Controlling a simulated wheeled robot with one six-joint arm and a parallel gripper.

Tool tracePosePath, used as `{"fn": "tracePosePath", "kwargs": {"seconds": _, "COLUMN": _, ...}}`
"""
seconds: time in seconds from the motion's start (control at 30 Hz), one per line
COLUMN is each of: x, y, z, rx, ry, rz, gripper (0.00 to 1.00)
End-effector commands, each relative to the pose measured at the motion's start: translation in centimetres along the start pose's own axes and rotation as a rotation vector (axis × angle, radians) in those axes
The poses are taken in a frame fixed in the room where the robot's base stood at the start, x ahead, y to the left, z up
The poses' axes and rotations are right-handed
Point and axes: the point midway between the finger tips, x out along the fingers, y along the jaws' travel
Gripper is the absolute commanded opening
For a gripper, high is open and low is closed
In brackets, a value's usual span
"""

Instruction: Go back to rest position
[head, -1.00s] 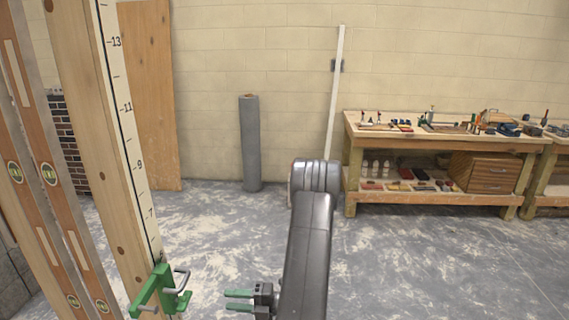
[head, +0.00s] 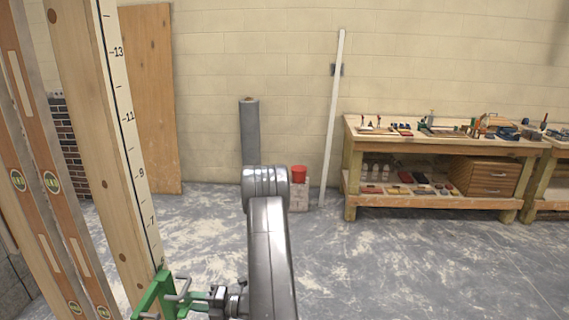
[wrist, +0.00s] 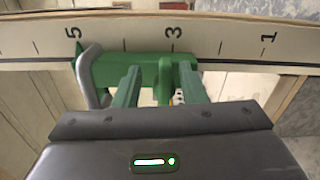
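A green clamp (head: 153,295) with grey bars sits low on the upright wooden board with a black number scale (head: 120,150). In the wrist view the green clamp (wrist: 152,70) lies across the numbered scale (wrist: 222,50), near the marks 5 and 3. My gripper (head: 193,300) is right beside the clamp, reaching in from the right. In the wrist view the two green fingers of my gripper (wrist: 159,67) are spread apart, with part of the clamp showing between and beyond them. I cannot tell whether they touch it.
Two spirit levels (head: 40,190) stand left of the board. A workbench (head: 440,145) is at right. The floor (head: 400,270) before it is clear.

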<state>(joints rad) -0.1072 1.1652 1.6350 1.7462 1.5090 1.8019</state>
Motion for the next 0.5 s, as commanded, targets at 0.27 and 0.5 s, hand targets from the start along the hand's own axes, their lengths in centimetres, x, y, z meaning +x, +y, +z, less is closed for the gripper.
{"fn": "tracePosePath", "kwargs": {"seconds": 0.27, "x": -0.06, "y": 0.08, "z": -0.08, "rx": -0.195, "ry": 0.0, "rz": 0.0, "gripper": 0.37}}
{"fn": "tracePosePath", "kwargs": {"seconds": 0.5, "x": -0.07, "y": 0.34, "z": -0.08, "rx": -0.255, "ry": 0.0, "rz": 0.0, "gripper": 0.37}}
